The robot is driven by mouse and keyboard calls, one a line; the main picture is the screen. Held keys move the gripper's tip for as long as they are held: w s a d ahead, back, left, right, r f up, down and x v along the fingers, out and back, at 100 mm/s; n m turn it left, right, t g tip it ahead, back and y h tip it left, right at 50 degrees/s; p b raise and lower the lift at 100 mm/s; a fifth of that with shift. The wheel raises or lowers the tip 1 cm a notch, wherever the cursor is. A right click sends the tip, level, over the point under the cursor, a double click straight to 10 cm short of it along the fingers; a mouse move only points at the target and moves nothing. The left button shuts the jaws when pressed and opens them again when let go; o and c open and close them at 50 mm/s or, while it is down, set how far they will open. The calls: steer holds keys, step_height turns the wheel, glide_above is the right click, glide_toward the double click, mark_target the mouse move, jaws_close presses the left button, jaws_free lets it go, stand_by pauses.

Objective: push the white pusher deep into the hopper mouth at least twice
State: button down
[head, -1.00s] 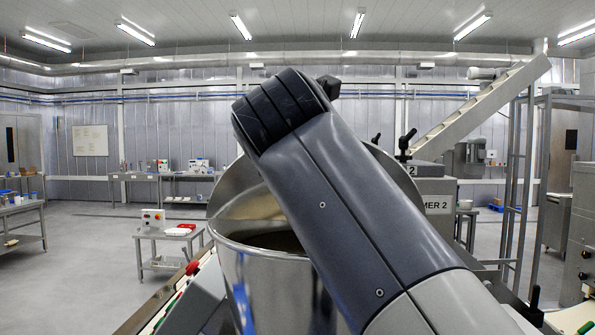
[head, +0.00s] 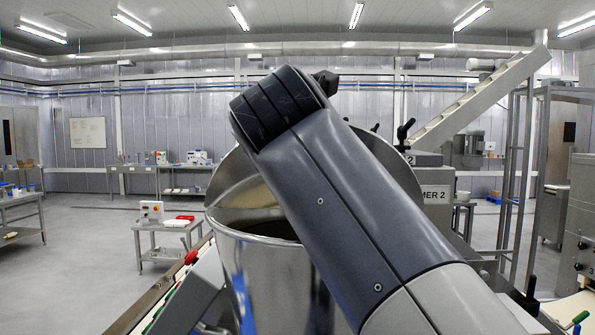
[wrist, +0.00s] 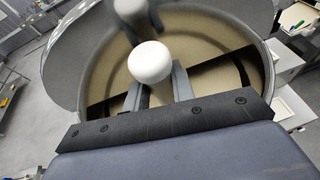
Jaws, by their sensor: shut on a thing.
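The white pusher (wrist: 150,62) shows as a rounded white knob in the wrist view. My gripper (wrist: 157,92) is shut on it, with one grey finger on each side. The steel hopper (head: 262,278) stands in the centre of the head view, partly behind my arm. In the wrist view the hopper mouth (wrist: 265,65) is wide and round, with a tan inside around the pusher. The pusher's lower end is hidden, so I cannot tell how deep it is. In the head view my gripper and the pusher are hidden.
A raised round lid (head: 238,180) stands behind the hopper mouth. A machine marked "MER 2" (head: 434,198) is close at the right, with a sloping conveyor (head: 480,95) beyond. A small table with a control box (head: 158,232) stands left. Open floor lies at the left.

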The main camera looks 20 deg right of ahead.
steer(key=shift+s+a+r+p, duration=0.1)
steer(key=shift+s+r+p, duration=0.05)
steer(key=shift+r+p, duration=1.45)
steer(key=shift+s+a+r+p, duration=0.1)
steer(key=shift+s+r+p, duration=0.05)
steer(key=shift+r+p, duration=1.45)
steer(key=shift+s+r+p, duration=0.15)
steer(key=shift+r+p, duration=1.3)
steer(key=shift+p, duration=0.2)
steer(key=shift+f, duration=0.2)
steer(key=shift+w+d+f+b, duration=0.15)
steer(key=shift+f+b, duration=0.8)
steer(key=shift+f, duration=0.6)
steer(key=shift+w+f+b, duration=0.15)
steer(key=shift+f+b, duration=0.75)
steer(key=shift+f, duration=0.65)
steer(key=shift+w+d+f+b, duration=0.15)
steer(key=shift+f+b, duration=0.8)
steer(key=shift+f, duration=0.6)
steer(key=shift+a, duration=0.1)
steer(key=r+p, duration=0.5)
steer(key=r, duration=0.1)
steer(key=shift+s+a+p, duration=0.1)
steer(key=shift+s+p, duration=0.15)
steer(key=shift+p, duration=0.15)
step_height(320, 180, up, 14)
steer(key=s, duration=0.1)
steer(key=shift+s+a+f, duration=0.2)
steer(key=shift+a, duration=0.05)
